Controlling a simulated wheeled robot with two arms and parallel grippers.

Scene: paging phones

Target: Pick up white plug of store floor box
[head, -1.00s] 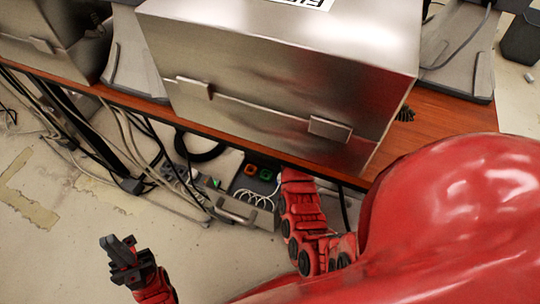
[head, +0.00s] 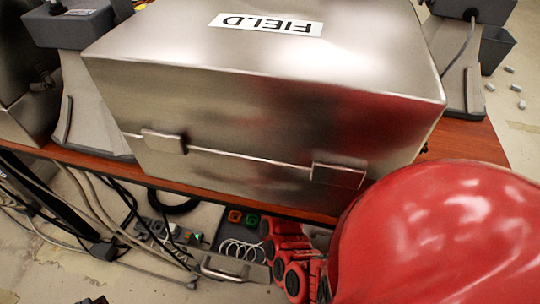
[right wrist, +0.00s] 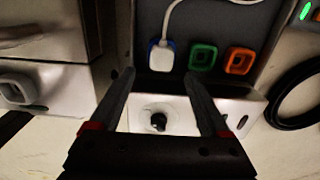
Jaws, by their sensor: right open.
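The floor box (head: 236,232) sits under the table edge, with an orange and a green socket, coiled white cable and a handle. In the right wrist view its dark panel (right wrist: 215,22) holds a white plug (right wrist: 161,56) in a blue-rimmed socket, left of the green socket (right wrist: 202,57) and orange socket (right wrist: 239,62). A white cable leaves the plug upward. My right gripper (right wrist: 160,82) is open and empty, its fingers pointing toward the plug, apart from it. In the head view my arm hides it and the plug. My left gripper (head: 95,300) barely shows at the bottom edge.
A metal case marked FIELD (head: 270,120) stands on the brown table (head: 475,143) above the box. Dark and pale cables (head: 110,215) run along the floor to the left. In the right wrist view a pale cabinet (right wrist: 55,88) stands left and a black ring (right wrist: 290,95) lies right.

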